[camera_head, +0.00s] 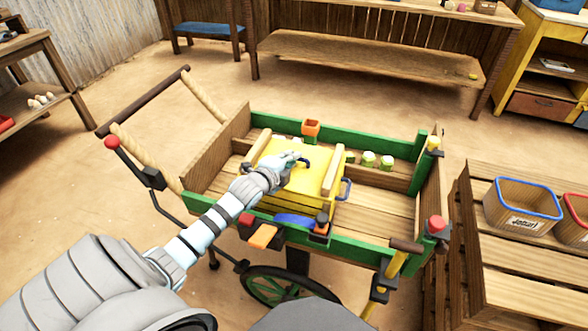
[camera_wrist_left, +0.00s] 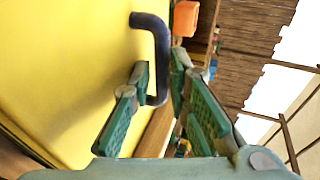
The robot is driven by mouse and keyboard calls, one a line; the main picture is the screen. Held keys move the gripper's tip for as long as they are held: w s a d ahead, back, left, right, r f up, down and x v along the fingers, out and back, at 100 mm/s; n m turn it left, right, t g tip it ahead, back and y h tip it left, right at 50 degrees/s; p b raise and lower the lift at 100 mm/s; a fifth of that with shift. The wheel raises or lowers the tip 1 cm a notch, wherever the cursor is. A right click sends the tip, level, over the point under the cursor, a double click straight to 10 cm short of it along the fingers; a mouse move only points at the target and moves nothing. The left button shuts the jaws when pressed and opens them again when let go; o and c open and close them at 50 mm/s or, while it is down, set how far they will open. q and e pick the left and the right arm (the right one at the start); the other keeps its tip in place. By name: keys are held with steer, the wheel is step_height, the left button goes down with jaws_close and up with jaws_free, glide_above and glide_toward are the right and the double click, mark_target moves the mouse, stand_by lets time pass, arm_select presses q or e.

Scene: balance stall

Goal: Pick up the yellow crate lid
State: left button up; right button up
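The yellow crate lid (camera_head: 312,180) lies flat on top of a crate in the middle of the wooden cart. It fills the left of the left wrist view (camera_wrist_left: 60,70), with a dark bent handle (camera_wrist_left: 162,45) standing up from it. My left gripper (camera_head: 298,160) is over the lid at the handle. In the left wrist view its two green-padded fingers (camera_wrist_left: 160,75) are apart, with the lower end of the handle between them. A gap shows between the handle and the right finger; contact on the left finger is unclear. My right gripper is not in view.
The cart has green-topped side boards (camera_head: 370,142). An orange cup-like thing (camera_head: 311,127) stands behind the lid, and pale green items (camera_head: 368,159) lie to its right. A blue-rimmed basket (camera_head: 523,205) stands on slatted crates at right. The cart's right part has bare floor.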

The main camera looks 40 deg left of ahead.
arm_select(q)
steer(key=shift+r, duration=0.1)
jaws_close()
